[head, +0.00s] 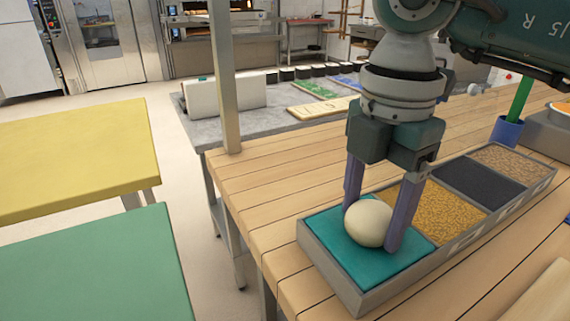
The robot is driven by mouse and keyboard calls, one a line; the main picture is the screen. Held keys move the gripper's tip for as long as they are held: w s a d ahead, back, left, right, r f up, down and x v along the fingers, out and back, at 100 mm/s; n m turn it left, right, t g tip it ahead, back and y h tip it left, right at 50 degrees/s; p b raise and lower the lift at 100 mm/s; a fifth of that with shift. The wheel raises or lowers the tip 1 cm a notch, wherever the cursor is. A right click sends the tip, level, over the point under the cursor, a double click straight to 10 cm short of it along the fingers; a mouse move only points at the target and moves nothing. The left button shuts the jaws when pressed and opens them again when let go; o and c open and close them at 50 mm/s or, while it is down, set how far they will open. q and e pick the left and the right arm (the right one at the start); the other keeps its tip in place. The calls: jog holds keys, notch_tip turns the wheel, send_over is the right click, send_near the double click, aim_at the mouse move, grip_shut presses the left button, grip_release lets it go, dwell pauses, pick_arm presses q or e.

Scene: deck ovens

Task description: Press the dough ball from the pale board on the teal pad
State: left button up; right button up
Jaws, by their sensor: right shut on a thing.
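The dough ball (367,222) is pale cream and round. It is at the teal pad (345,261), which fills the near left compartment of a grey tray (318,263). My right gripper (375,225) points down and is shut on the dough ball, one finger on each side. The ball's underside looks to be at the pad's surface, but I cannot tell how firmly it touches. A pale board (535,298) shows in part at the bottom right corner. My left gripper is out of view.
The tray's other compartments hold yellow grains (437,211), dark seeds (480,184) and tan flakes (512,161). A blue cup (507,131) with a green handle stands behind it. A wooden post (223,75) rises at the table's left edge. Yellow (75,155) and green (90,270) tabletops are at left.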

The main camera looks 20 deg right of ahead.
jog(key=shift+f, duration=0.1)
pick_arm(q)
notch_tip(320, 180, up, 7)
jog(key=p, duration=0.7)
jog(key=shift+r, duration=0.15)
pick_arm(e)
notch_tip(320, 180, up, 8)
